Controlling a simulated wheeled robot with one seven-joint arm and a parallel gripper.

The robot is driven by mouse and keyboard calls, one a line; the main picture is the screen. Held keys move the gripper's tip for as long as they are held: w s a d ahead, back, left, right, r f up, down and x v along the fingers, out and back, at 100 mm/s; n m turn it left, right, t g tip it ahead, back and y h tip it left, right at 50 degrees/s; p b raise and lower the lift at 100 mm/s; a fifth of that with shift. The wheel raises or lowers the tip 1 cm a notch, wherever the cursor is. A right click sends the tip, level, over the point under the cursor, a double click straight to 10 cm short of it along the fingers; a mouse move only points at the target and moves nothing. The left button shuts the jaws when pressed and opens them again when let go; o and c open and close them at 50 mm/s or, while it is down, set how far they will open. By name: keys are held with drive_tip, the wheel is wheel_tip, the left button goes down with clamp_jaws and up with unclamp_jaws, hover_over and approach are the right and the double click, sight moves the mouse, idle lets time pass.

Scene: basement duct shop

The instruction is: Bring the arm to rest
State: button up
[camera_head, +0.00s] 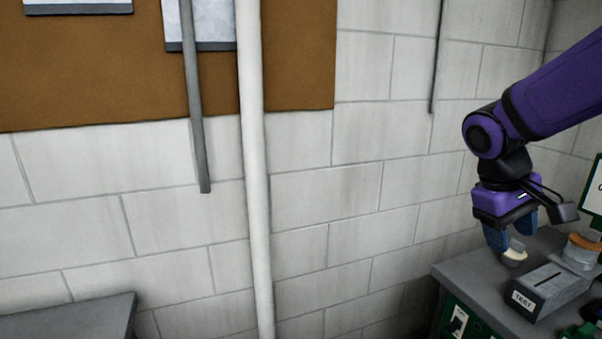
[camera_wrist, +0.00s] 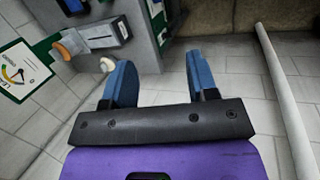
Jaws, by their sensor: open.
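My purple arm reaches in from the right in the head view. My gripper (camera_head: 511,243) points down above the left end of a grey bench (camera_head: 477,272). In the wrist view my gripper (camera_wrist: 160,75) shows two blue fingers spread wide apart, with nothing between them. A small pale round thing (camera_head: 513,257) shows just under the fingers in the head view. In the wrist view it (camera_wrist: 107,64) lies beside the left finger, outside the jaws. I cannot tell whether a finger touches it.
A grey box labelled TEST (camera_head: 549,290) stands on the bench. An orange-topped item (camera_head: 584,245) and a gauge sign (camera_wrist: 22,72) are close by. A white vertical pipe (camera_head: 254,170) runs along the block wall. Another grey surface (camera_head: 70,318) is at lower left. Space between is clear.

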drive_tip(key=s+a+r+m+t+y, duration=0.1)
drive_tip(key=s+a+r+t+y, duration=0.1)
drive_tip(key=s, duration=0.4)
drive_tip(key=s+a+r+m+t+y, duration=0.1)
drive_tip(key=s+a+r+t+y, duration=0.1)
drive_tip(key=s+r+t, duration=0.2)
drive_tip(key=shift+s+r+m, duration=0.15)
drive_tip(key=shift+s+m, duration=0.25)
drive_tip(key=shift+s, duration=0.95)
